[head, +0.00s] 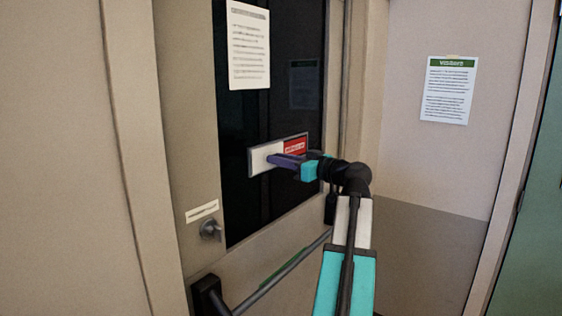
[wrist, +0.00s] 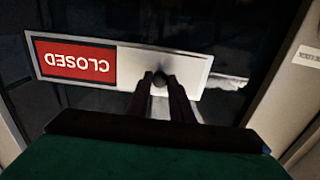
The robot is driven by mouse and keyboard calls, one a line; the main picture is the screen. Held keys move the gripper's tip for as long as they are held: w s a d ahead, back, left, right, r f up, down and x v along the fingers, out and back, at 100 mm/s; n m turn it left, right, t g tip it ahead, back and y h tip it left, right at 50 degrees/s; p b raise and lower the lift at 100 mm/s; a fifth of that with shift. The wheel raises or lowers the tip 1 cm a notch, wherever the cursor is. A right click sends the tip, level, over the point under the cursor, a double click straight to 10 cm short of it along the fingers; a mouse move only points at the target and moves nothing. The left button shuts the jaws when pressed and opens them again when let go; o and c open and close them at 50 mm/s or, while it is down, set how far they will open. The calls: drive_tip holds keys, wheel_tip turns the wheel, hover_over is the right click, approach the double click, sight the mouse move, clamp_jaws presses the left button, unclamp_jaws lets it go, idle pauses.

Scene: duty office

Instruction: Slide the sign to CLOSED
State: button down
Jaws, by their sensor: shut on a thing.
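The sliding sign (head: 296,146) is on the dark glass of the door, with a red panel showing on its right half in the head view. Its white sliding cover (head: 259,157) sits over the left half. In the wrist view the picture is upside down, and the red panel (wrist: 75,63) reads CLOSED, uncovered. The white cover (wrist: 192,68) is beside it at the right. My gripper (head: 272,160) reaches the cover from the right; in the wrist view its fingers (wrist: 160,84) are shut on the small dark knob (wrist: 160,77) of the cover.
A paper notice (head: 248,46) hangs on the glass above the sign. A door knob (head: 210,229) and a push bar (head: 275,277) are below. A green-headed notice (head: 449,90) is on the right wall.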

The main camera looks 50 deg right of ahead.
drive_tip(key=shift+a, duration=0.25)
drive_tip(key=c, duration=1.6)
unclamp_jaws()
drive_tip(key=shift+a, duration=0.1)
drive_tip(key=shift+s, duration=0.1)
drive_tip(key=s+b, duration=0.3)
drive_tip(key=s, duration=1)
drive_tip(key=shift+s, duration=0.35)
